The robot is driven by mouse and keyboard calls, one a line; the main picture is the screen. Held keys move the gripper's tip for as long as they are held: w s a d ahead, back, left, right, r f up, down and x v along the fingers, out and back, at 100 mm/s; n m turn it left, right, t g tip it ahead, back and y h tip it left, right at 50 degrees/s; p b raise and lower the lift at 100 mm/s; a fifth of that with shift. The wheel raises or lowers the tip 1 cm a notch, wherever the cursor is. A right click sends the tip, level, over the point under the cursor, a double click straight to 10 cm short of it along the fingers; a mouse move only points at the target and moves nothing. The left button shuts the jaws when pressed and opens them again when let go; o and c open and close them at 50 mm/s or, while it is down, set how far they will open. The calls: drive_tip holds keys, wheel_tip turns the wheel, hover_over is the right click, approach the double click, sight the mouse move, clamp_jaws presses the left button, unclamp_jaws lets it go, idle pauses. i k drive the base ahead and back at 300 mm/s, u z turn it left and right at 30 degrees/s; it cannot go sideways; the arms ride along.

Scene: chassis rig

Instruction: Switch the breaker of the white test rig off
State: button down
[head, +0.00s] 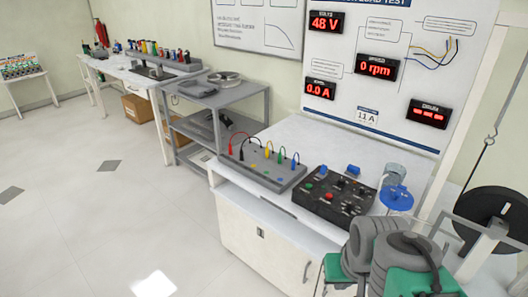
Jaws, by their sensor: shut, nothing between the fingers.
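The white test rig (275,226) is a white bench cabinet at the right, with a tall white display panel (400,113) behind its top. The panel shows 48 V, 0 rpm and 0.0 A in red digits; a fourth display (428,114) shows only red dashes. A black control box (333,205) on the bench carries knobs, a red button and a green button. Blue parts show at its back edge. I cannot make out which part is the breaker, or its position. My gripper is not in view.
A grey terminal box (262,169) with coloured leads sits left of the control box. Grey rounded bodies on green supports (385,250) and a black wheel (492,215) crowd the right front. A grey shelf cart (222,120) stands further left. The left floor is clear.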

sight(323, 169)
drive_tip(key=u, duration=0.7)
drive_tip(key=i, duration=1.3)
drive_tip(key=u, duration=0.25)
